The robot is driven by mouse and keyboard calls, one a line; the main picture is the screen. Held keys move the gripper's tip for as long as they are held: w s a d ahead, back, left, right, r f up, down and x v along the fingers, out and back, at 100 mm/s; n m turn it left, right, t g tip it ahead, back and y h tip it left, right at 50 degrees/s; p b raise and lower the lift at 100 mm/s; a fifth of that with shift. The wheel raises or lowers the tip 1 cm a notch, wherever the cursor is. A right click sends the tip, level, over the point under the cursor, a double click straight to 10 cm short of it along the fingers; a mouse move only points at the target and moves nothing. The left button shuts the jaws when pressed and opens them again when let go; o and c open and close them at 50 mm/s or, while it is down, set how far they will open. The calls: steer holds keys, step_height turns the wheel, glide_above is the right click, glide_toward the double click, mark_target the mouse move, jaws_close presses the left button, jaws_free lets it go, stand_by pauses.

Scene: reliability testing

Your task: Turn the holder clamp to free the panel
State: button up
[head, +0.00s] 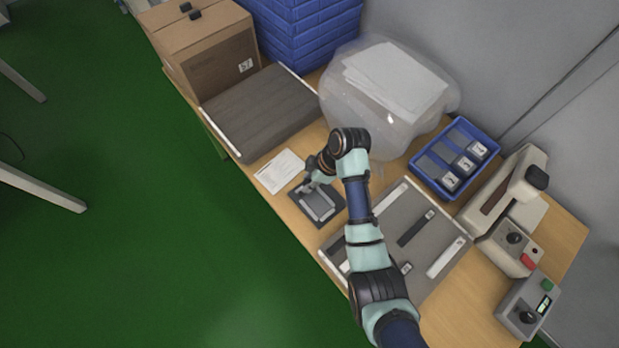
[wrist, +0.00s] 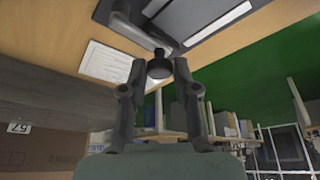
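The holder (head: 328,217) is a dark plate on the wooden bench in the head view, with a grey framed panel (head: 317,204) on it. In the wrist view the panel (wrist: 190,14) shows at the top. The clamp (wrist: 138,32) is a grey bar along the holder's edge, with a round black knob (wrist: 160,69) at its end. My gripper (wrist: 160,62) has its two fingers apart, one on each side of the knob. I cannot tell whether either finger touches it.
A white paper sheet (head: 280,171) lies beside the holder. A grey foam tray (head: 263,112) is behind it, and a tray with strips (head: 415,217) is to the right.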

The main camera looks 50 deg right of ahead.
jaws_close()
